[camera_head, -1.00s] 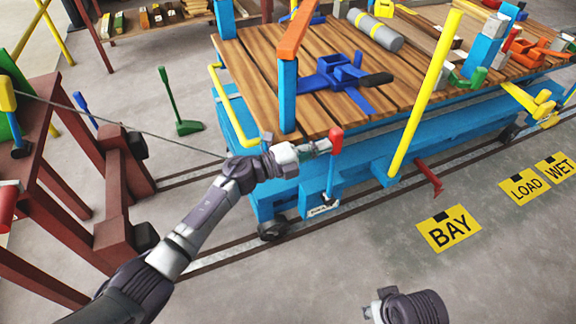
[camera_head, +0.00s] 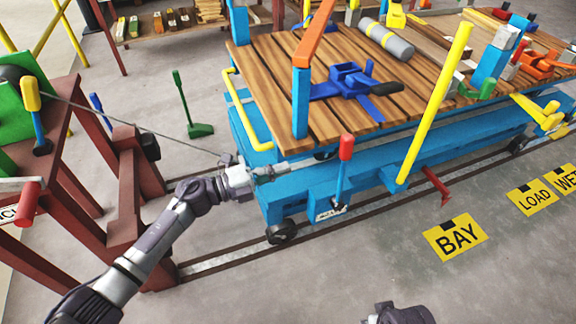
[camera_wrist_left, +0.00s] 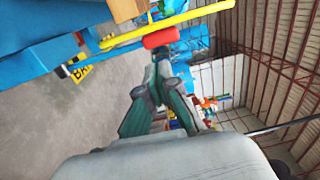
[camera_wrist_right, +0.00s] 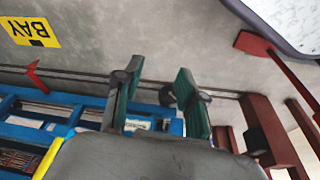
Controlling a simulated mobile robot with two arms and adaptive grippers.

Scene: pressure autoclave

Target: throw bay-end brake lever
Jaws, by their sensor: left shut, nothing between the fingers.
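The brake lever has a red knob (camera_head: 346,147) on a thin blue shaft (camera_head: 340,184). It stands at the near end of the blue wagon (camera_head: 265,205), beside the side facing me, leaning slightly right. A small white label (camera_head: 329,214) is at its foot. My left gripper (camera_head: 282,169) is shut and empty, left of the knob and apart from it in the head view. In the left wrist view, the red knob (camera_wrist_left: 160,38) appears just beyond the closed fingertips (camera_wrist_left: 160,56). My right gripper (camera_wrist_right: 157,73) is open and empty, with the wagon beyond it.
A yellow post (camera_head: 434,105) and a red pedal-like bar (camera_head: 438,186) stand right of the lever. A BAY sign (camera_head: 455,237) lies on clear floor. A dark red frame (camera_head: 122,190) stands left, with a cable (camera_head: 130,126) running toward the wagon.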

